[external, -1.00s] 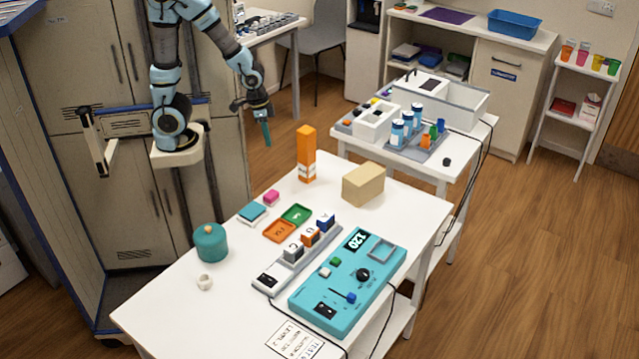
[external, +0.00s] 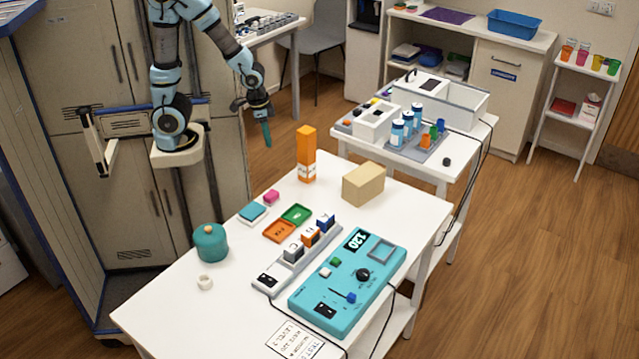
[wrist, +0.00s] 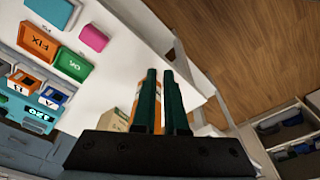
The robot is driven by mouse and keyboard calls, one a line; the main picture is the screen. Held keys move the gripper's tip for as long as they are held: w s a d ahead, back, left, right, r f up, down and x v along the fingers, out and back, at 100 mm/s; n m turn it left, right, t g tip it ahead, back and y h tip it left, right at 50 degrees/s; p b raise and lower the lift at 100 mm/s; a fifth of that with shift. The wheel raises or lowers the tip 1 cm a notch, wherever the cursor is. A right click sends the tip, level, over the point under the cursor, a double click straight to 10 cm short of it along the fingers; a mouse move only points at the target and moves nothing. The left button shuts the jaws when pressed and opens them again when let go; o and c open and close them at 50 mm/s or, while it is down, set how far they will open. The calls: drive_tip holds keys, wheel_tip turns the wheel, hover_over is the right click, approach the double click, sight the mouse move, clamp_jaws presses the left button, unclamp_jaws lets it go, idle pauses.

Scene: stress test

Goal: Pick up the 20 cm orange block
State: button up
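The tall orange block (external: 306,156) stands upright near the far end of the white table, with a pale label low on its side. My gripper (external: 267,132) hangs pointing down to the left of the block, apart from it and higher than the table. In the wrist view, my gripper's two dark green fingers (wrist: 160,74) stand apart with nothing held between them. The orange block (wrist: 134,93) shows behind the fingers, partly hidden by them.
A tan box (external: 363,184) stands just right of the orange block. A pink block (external: 271,197), a teal lidded pot (external: 210,242), coloured trays (external: 279,231) and a turquoise control panel (external: 348,284) occupy the table (external: 178,300). Cabinets (external: 120,200) stand behind my arm.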

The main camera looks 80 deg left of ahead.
drive_tip(key=o, duration=1.3)
drive_tip(key=shift+r, duration=0.1)
